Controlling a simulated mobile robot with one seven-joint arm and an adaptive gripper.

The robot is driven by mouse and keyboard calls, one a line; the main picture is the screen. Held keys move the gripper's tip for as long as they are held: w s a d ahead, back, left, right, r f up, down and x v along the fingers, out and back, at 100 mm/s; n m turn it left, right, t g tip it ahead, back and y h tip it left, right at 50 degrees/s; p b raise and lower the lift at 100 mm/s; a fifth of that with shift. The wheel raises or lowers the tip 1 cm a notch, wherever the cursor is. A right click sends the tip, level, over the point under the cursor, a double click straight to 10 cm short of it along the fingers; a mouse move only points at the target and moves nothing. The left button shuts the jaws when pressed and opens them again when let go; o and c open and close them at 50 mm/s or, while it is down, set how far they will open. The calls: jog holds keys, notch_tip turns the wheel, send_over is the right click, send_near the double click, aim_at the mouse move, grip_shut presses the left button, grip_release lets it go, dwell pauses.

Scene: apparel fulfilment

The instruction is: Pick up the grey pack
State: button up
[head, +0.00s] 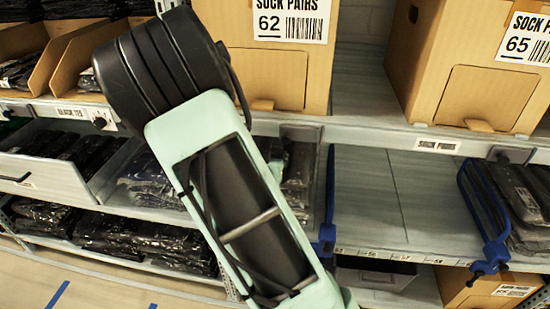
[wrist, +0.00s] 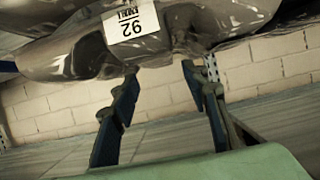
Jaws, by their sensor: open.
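A grey plastic-wrapped pack (wrist: 75,52) with a white number-and-barcode label fills the top of the wrist view. My gripper (wrist: 160,70) is open, its two dark fingers apart with nothing gripped between them. The fingertips point toward the pack's near edge; I cannot tell whether they touch it. In the head view my arm covers the gripper. Grey wrapped packs (head: 300,172) show on the middle shelf just right of the arm, and another stack (head: 515,190) lies at the right. I cannot tell which of these is the one in the wrist view.
Cardboard bins (head: 290,65) stand on the upper shelf. Blue dividers (head: 485,215) split the middle shelf (head: 375,200), and its bay right of my arm is bare. Dark wrapped packs (head: 150,240) lie at the lower left. A pale block wall (wrist: 60,112) shows behind the fingers.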

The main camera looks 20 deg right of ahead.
aim_at(275, 152)
jog(key=b+x, duration=0.1)
jog(key=x, duration=0.4)
jog(key=shift+d+f+b, duration=0.1)
jog(key=shift+f+b, duration=0.15)
jog(key=shift+b, duration=0.05)
jog(key=c, duration=1)
